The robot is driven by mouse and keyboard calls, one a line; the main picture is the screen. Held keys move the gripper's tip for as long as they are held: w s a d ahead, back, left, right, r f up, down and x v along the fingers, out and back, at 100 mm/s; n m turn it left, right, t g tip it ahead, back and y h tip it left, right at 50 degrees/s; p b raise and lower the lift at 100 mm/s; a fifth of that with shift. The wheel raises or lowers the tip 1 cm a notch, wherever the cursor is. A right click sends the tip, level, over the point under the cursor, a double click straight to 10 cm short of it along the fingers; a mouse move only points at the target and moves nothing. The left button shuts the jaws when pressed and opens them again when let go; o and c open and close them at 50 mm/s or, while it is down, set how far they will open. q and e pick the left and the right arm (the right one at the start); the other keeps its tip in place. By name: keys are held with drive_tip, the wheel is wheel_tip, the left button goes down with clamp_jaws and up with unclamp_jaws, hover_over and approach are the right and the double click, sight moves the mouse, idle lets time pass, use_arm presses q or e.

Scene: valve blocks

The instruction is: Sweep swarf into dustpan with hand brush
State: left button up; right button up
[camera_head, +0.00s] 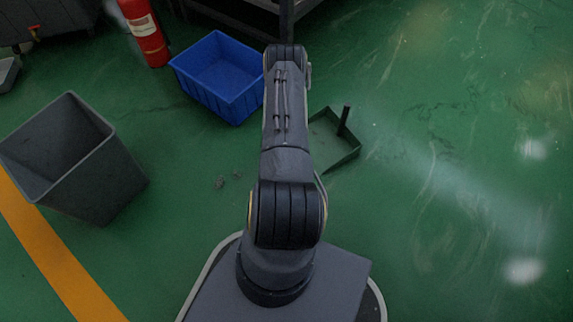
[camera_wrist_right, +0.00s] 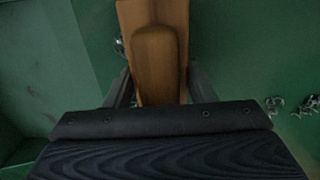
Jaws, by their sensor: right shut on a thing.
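My right gripper (camera_wrist_right: 160,88) is shut on the wooden handle of the hand brush (camera_wrist_right: 155,45) in the right wrist view. The brush's bristles cannot be made out there. In the head view my arm hides the brush and the right gripper. The dark dustpan (camera_head: 325,154) lies on the floor just right of my arm, its handle standing up, its left part hidden by the arm. Small swarf curls (camera_head: 220,183) lie on the floor left of my arm. Swarf (camera_wrist_right: 275,104) also shows right of the brush in the wrist view, with fainter bits at left. My left gripper is not in view.
A blue crate (camera_head: 218,78) stands beyond, left of my arm. A grey bin (camera_head: 105,175) stands at the left by a yellow floor line (camera_head: 58,262). A red fire extinguisher (camera_head: 146,36) stands at the back. The green floor at right is clear.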

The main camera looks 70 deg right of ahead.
drive_tip(key=shift+s+d, duration=0.1)
drive_tip(key=shift+d, duration=0.05)
drive_tip(key=shift+s+d, duration=0.8)
drive_tip(key=shift+d, duration=0.4)
drive_tip(key=shift+s+d, duration=0.8)
drive_tip(key=shift+d, duration=0.35)
drive_tip(key=shift+s+d, duration=0.8)
drive_tip(key=shift+d, duration=0.4)
wheel_tip(320, 180, up, 7)
drive_tip(key=w+a+p, duration=0.1)
drive_tip(key=a+p, duration=0.1)
drive_tip(key=p, duration=0.4)
drive_tip(key=shift+w+a, duration=0.25)
drive_tip(key=shift+w, duration=0.1)
drive_tip(key=shift+w, duration=0.1)
